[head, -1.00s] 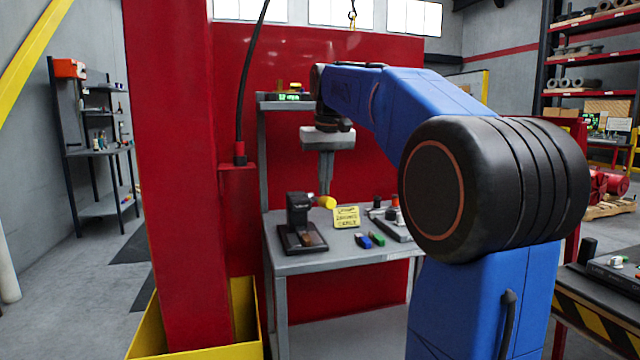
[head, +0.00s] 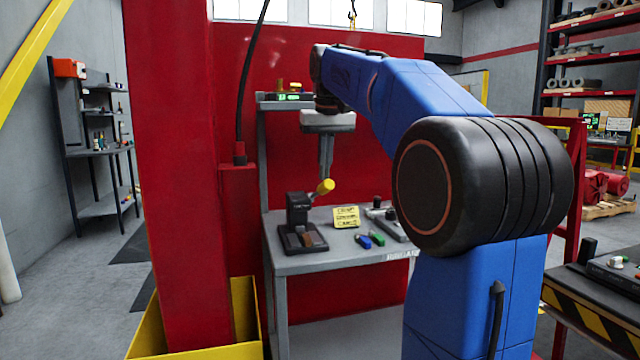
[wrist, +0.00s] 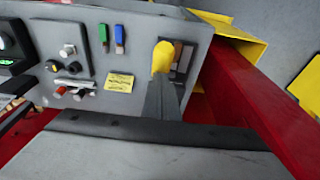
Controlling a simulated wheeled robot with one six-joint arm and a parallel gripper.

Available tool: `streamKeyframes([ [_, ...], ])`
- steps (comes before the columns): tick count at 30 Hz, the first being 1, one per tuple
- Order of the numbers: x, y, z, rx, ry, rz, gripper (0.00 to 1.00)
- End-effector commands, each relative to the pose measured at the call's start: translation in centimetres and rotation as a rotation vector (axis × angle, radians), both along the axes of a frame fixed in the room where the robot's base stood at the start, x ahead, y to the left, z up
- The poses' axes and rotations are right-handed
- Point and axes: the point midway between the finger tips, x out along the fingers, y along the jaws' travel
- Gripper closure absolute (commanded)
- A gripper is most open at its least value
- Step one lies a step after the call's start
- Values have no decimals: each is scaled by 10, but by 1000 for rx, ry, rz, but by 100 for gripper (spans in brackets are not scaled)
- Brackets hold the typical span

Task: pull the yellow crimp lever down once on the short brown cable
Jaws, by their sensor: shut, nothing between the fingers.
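The black crimp press (head: 298,218) stands on the grey workbench. Its lever with the yellow knob (head: 325,186) points up and to the right. The short brown cable (head: 307,239) lies at the base of the press; a brown part of it also shows beside the knob in the wrist view (wrist: 178,52). My gripper (head: 326,174) is shut and empty, pointing down with its tips right at the knob. In the wrist view the shut fingers (wrist: 162,82) end at the yellow knob (wrist: 162,57). I cannot tell whether they touch it.
A control box (head: 390,225) is farther right. A red post (head: 180,180) rises on the left.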

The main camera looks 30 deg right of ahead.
Motion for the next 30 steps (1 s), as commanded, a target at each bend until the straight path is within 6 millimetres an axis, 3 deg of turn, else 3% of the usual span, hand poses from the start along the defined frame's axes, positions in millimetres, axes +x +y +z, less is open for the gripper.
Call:
streamKeyframes([
  [30,0,0,41,0,0,0,100],
])
